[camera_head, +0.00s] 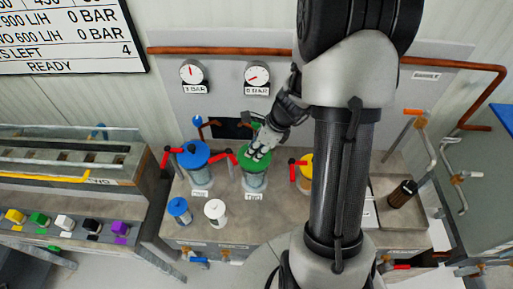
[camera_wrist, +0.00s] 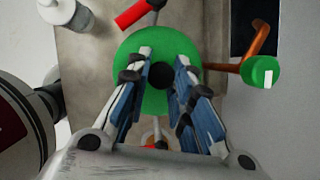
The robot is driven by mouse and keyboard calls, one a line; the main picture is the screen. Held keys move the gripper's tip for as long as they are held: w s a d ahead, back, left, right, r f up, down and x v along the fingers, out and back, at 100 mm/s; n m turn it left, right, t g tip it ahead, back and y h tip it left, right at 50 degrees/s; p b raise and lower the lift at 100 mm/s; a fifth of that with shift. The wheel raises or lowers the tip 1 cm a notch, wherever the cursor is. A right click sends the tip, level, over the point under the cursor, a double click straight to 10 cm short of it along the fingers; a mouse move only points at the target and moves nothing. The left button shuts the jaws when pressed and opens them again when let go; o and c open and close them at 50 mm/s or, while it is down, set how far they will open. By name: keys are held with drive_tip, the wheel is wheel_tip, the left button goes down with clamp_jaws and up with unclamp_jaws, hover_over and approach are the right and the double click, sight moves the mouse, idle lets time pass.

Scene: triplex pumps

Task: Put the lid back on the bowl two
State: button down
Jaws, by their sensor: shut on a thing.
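The green lid (camera_head: 254,157) is at the top of the middle clear bowl (camera_head: 254,181), which carries a small white label. I cannot tell whether the lid rests on the rim or hangs just above it. In the wrist view the lid (camera_wrist: 140,95) is a round green disc with a black knob (camera_wrist: 162,75) at its middle. My gripper (camera_head: 258,148) is over the lid from above. In the wrist view its fingers (camera_wrist: 162,77) are on both sides of the knob, shut on it. The lid hides the bowl in that view.
A blue-lidded bowl (camera_head: 193,155) stands on the left and a yellow-lidded one (camera_head: 306,166) on the right, partly behind my arm. Red handles stick out beside the bowls. Small blue (camera_head: 179,208) and white (camera_head: 215,211) canisters stand in front. A copper pipe with a green end (camera_wrist: 261,72) is near the lid.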

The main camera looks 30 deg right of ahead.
drive_tip(key=c, duration=1.3)
unclamp_jaws()
drive_tip(key=shift+c, duration=0.2)
drive_tip(key=shift+o, duration=0.2)
drive_tip(key=o, duration=0.4)
drive_tip(key=shift+o, duration=0.2)
drive_tip(key=shift+r, duration=0.1)
drive_tip(key=shift+r+p, duration=3.45)
drive_tip(key=shift+p, duration=0.05)
drive_tip(key=shift+c, duration=0.5)
